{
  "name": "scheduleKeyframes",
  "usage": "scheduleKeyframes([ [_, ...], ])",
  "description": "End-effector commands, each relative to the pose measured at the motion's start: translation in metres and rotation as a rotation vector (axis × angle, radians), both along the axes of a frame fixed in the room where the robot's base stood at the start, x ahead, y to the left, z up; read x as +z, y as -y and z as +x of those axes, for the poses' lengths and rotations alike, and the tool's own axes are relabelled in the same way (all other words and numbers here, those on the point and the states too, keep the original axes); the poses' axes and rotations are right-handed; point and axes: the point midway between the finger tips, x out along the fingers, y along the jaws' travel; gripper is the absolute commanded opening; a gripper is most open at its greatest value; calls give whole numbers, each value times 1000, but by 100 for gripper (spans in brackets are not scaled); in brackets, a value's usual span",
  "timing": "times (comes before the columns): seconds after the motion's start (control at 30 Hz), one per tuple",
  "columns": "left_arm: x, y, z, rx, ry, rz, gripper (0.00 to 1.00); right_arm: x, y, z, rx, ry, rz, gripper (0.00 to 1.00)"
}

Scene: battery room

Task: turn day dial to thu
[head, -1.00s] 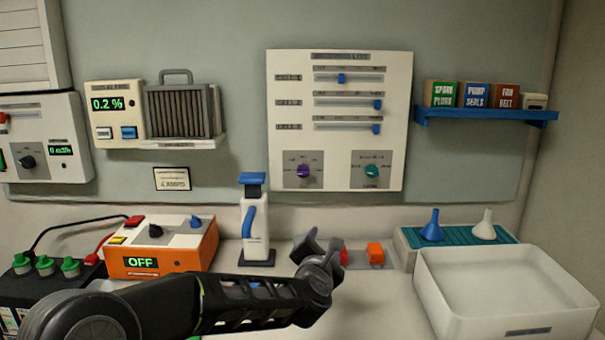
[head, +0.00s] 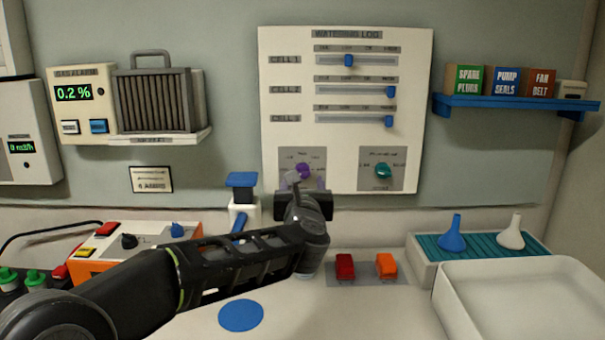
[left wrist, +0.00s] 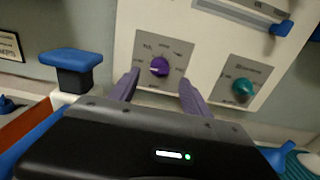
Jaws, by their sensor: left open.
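The watering log panel (head: 345,140) on the wall has a purple dial (head: 303,170) at lower left and a teal dial (head: 382,170) to its right. The labels round both dials are too small to read, so I cannot tell by text which is the day dial. My left gripper (head: 304,184) is in front of the purple dial, partly covering its plate. In the left wrist view its open fingers (left wrist: 160,82) stand on either side of the purple dial (left wrist: 159,66), seemingly short of it. A pale pointer mark faces left on that dial. My right gripper is out of view.
Red (head: 345,266) and orange (head: 386,265) pieces lie below the panel. Three sliders sit higher on the panel. Funnels and a white tray (head: 520,300) are at right.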

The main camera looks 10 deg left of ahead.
Motion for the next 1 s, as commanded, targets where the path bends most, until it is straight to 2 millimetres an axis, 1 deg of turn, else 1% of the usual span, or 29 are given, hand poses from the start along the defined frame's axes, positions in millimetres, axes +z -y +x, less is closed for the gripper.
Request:
scheduleKeyframes([
  [0.17,1,-6,23,2,-2,0,56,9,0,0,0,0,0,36],
  [0.3,1,-12,45,2,-2,0,56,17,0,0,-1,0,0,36],
  [0.4,1,-15,58,1,-1,1,56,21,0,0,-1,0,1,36],
  [0.5,1,-17,66,2,0,1,56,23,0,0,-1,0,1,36],
  [0.6,0,-18,69,1,0,1,56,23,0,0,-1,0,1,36],
  [0.83,0,-18,69,1,0,1,55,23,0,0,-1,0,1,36],
  [1.0,0,-18,69,1,0,1,41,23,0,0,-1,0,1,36],
])
